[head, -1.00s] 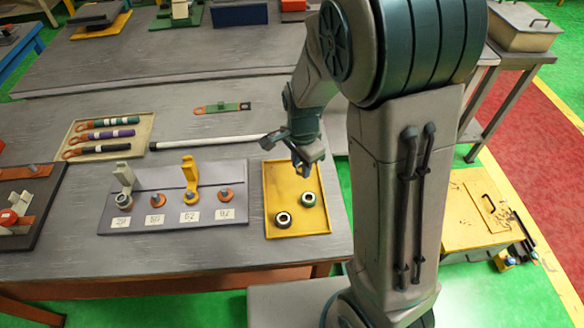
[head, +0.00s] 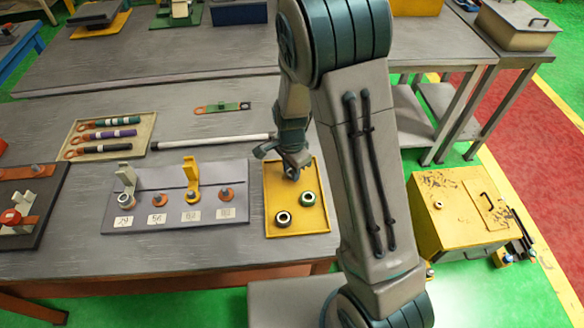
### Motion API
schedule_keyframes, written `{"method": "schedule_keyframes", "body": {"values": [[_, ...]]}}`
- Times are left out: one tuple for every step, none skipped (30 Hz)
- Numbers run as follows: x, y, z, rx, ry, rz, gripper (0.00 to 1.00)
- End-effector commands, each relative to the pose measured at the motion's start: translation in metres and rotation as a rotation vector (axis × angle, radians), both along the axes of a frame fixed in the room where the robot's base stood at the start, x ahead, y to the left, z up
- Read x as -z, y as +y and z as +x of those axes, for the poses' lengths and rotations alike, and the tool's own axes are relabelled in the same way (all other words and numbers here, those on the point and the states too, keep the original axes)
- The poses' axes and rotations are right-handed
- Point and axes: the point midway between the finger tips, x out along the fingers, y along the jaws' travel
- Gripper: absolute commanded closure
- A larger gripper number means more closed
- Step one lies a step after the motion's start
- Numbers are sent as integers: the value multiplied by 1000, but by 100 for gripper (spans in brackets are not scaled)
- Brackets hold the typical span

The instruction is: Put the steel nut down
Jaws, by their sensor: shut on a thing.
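My gripper (head: 291,173) is low over the back part of the yellow tray (head: 272,181), pointing down. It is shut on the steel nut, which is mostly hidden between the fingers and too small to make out. I cannot tell whether the held nut touches the tray. Two other nuts lie in the tray in front of the gripper: a dark-rimmed one (head: 282,219) at front left and a green-rimmed one (head: 307,199) at right.
Left of the tray is a grey terminal board (head: 135,218) with several labelled posts and two upright clips. A white rod (head: 210,142) lies behind it. A beige tray (head: 153,122) holds several cable pieces. A yellow cabinet (head: 460,235) stands at right on the floor.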

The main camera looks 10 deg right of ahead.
Motion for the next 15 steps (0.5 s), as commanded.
{"method": "schedule_keyframes", "body": {"values": [[0,0,0,0,0,0,97],[1,0,0,0,0,0,97],[3,0,0,0,0,0,97],[4,0,0,0,0,0,97],[5,0,0,0,0,0,97],[4,0,0,0,0,0,65],[3,0,0,0,0,0,57],[3,0,0,0,0,0,52],[3,0,0,0,1,-1,52],[3,0,0,0,0,0,52],[3,0,0,0,1,-1,52],[3,0,0,0,1,-1,52],[3,0,0,0,1,-1,52],[3,0,0,0,0,0,52],[3,0,0,0,0,0,52]]}}
